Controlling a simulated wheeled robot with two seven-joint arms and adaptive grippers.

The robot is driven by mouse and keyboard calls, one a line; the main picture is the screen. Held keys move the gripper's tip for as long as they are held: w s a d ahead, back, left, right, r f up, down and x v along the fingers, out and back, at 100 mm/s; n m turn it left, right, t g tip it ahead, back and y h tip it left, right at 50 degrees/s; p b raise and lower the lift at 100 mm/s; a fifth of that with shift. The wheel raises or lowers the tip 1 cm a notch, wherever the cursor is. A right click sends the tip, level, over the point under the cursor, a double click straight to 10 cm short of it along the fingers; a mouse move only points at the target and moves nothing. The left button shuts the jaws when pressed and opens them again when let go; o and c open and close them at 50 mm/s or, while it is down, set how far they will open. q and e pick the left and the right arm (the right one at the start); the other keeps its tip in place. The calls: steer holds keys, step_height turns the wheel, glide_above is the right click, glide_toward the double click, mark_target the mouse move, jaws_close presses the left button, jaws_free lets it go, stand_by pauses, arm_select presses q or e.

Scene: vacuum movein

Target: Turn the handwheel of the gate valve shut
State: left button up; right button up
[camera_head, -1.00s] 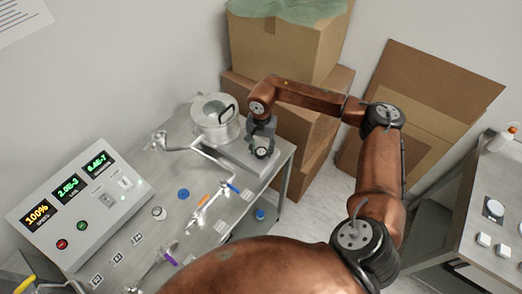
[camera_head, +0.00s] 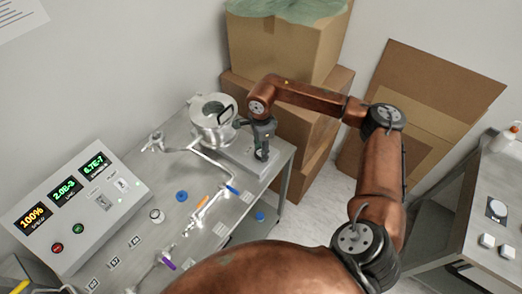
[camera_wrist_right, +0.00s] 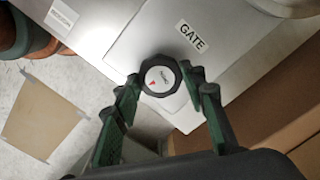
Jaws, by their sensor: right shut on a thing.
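The gate valve's handwheel (camera_wrist_right: 161,76) is a dark, knobbed wheel with a white face and a red mark. In the right wrist view it sits beside the "GATE" label (camera_wrist_right: 192,36) on a grey block. My right gripper (camera_wrist_right: 161,80) is shut on it, one green finger on each side of the rim. In the head view my right gripper (camera_head: 262,143) reaches down to the handwheel at the right end of the metal bench (camera_head: 205,225), partly hiding it. My left gripper is not in view.
A steel chamber (camera_head: 213,118) stands left of the valve, joined by pipes. A panel with lit displays (camera_head: 70,212) is at the left. Cardboard boxes (camera_head: 285,45) stack behind the bench. Another table (camera_head: 485,225) is at the right, with open floor between.

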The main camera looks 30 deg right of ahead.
steer(key=m, duration=0.4)
steer(key=shift+m, duration=0.3)
steer(key=m, duration=0.3)
steer(key=shift+m, duration=0.3)
steer(key=m, duration=0.4)
steer(key=shift+m+p, duration=0.3)
steer(key=shift+p, duration=0.1)
steer(key=m, duration=0.3)
steer(key=shift+m, duration=0.3)
steer(key=m+p, duration=0.1)
steer(key=m, duration=0.3)
steer(key=m+p, duration=0.1)
steer(key=m, duration=0.3)
steer(key=m+p, duration=0.1)
steer(key=m, duration=0.2)
steer(key=shift+m, duration=0.3)
steer(key=shift+m+p, duration=0.6)
steer(key=shift+m, duration=1.2)
